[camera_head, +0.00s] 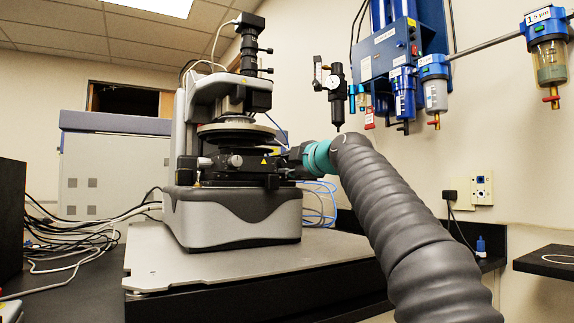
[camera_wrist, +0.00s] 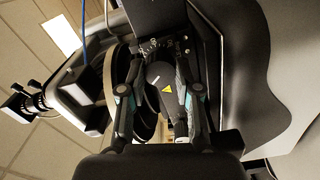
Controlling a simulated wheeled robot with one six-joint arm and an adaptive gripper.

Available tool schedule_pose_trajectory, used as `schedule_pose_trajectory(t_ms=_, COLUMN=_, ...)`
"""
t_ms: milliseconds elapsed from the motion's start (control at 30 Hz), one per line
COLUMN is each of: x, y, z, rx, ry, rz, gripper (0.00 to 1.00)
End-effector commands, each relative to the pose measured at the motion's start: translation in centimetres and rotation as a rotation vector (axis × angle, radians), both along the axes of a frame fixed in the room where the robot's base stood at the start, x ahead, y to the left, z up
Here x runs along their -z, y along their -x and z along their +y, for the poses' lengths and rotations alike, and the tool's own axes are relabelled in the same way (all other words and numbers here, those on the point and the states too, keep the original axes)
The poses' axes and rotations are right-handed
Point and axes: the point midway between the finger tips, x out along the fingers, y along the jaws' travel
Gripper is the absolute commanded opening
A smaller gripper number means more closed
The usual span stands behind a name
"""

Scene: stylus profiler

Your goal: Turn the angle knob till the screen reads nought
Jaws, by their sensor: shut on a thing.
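The stylus profiler (camera_head: 232,210) stands on a grey plate, with a dark stage block (camera_head: 235,172) under its round disc (camera_head: 235,133). My gripper (camera_head: 289,164) reaches in from the right and meets the stage's right side. In the wrist view, my gripper's two fingers (camera_wrist: 159,80) stand either side of a dark rounded part (camera_wrist: 160,74) bearing a white mark and a yellow triangle. The fingers are shut on the angle knob, whose outline is hard to make out among the dark parts. No screen reading shows in either view.
A blue filter panel (camera_head: 390,45) and filter bowls (camera_head: 550,60) hang on the right wall. Loose cables (camera_head: 75,240) lie left of the profiler, beside a dark box (camera_head: 10,215). The grey plate (camera_head: 165,262) is bare at front left.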

Motion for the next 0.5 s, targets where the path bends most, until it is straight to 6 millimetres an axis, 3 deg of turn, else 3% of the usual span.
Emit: schedule_pose_trajectory(t_ms=500, x=0.09, y=-0.04, z=0.0, rx=0.0, ry=0.508, rz=-0.344, gripper=0.0)
